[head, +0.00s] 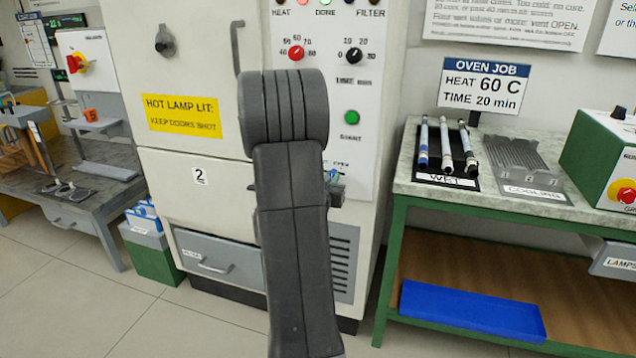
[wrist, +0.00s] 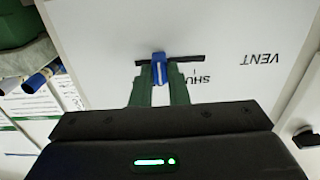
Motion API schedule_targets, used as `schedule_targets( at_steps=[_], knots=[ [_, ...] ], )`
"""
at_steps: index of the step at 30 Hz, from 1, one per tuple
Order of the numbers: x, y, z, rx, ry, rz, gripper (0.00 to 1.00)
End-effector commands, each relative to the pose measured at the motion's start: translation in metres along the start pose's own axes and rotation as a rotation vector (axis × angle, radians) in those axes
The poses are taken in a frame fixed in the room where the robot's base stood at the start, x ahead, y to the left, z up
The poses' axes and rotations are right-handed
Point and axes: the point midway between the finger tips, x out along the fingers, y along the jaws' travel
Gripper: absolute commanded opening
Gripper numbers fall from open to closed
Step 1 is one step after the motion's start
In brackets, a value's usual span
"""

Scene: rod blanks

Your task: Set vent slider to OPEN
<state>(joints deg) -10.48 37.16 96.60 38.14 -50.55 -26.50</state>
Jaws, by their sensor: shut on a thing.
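The vent slider has a blue knob (wrist: 159,70) on a short dark slot (wrist: 190,59) in the white panel. In the wrist view the print is upside down: VENT is at the right, and SHUT is just right of the knob, partly covered by a finger. The knob stands a little left of the slot's middle, on the side away from SHUT. My gripper (wrist: 159,90) is shut on the knob, with a green finger on each side. In the head view my arm hides most of the slider; the word OPEN (head: 340,164) shows above my gripper (head: 334,177).
The slider is on the oven front, below the green START button (head: 352,117) and the dials. Oven doors are left of my arm. A green-framed bench (head: 400,180) with rods on a rack (head: 434,178) stands close at the right.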

Motion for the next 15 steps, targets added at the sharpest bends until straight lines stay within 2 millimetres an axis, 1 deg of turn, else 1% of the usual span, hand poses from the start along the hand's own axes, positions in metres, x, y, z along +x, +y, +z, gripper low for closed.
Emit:
schedule_targets(
  at_steps=[1, 4, 14, 15],
  knots=[
    [0.0, 0.01, 0.003, 0.001, 0.003, 0.004, 0.0],
    [0.0, 0.02, 0.002, 0.001, 0.003, 0.002, 0.0],
    [0.0, 0.024, 0.0, 0.001, 0.001, 0.003, 0.0],
    [0.0, 0.024, 0.0, 0.001, 0.001, 0.004, 0.2]
  ],
)
